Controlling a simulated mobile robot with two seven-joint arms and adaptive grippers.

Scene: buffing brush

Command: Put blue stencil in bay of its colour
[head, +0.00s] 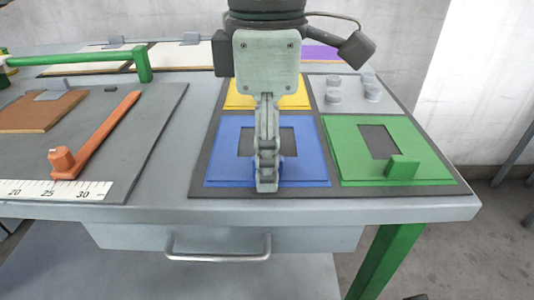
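The blue stencil (229,150), a flat plate with a rectangular window, lies flat in the blue bay (212,183) at the front left of the dark bay board (197,184). A thin blue border of the bay shows around it. My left gripper (267,184) points straight down over the stencil's front middle, at its small blue handle (286,172). The near finger covers the far one and most of the handle, so I cannot tell whether it grips. My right gripper is not in view.
A green stencil (345,145) with an upright handle lies at right. A yellow one (294,101) lies behind the blue. Grey knobs (335,92) stand at the back right. An orange bar (105,128) and a ruler (48,191) are at left.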

